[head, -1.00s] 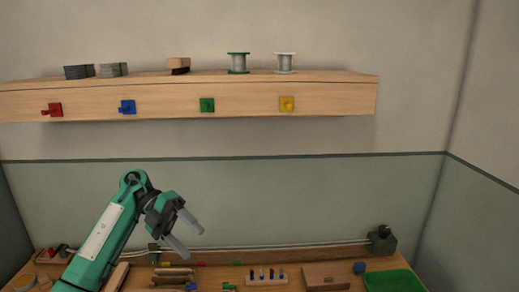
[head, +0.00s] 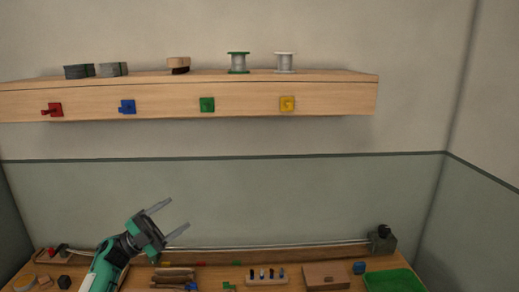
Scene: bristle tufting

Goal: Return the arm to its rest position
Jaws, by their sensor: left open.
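My left arm comes up from the bottom left of the head view. Its gripper (head: 166,219) is open, with two grey fingers apart and nothing between them. It is held in front of the green lower wall, above the left part of the workbench (head: 215,277). My right gripper is not in the head view.
A wooden shelf (head: 200,99) with coloured blocks on its front holds spools (head: 238,62), a brush (head: 178,65) and grey bundles (head: 113,69). The bench carries a peg holder (head: 266,281), a wooden box (head: 326,277), a green mat (head: 394,282) and a dark device (head: 382,240) at the right.

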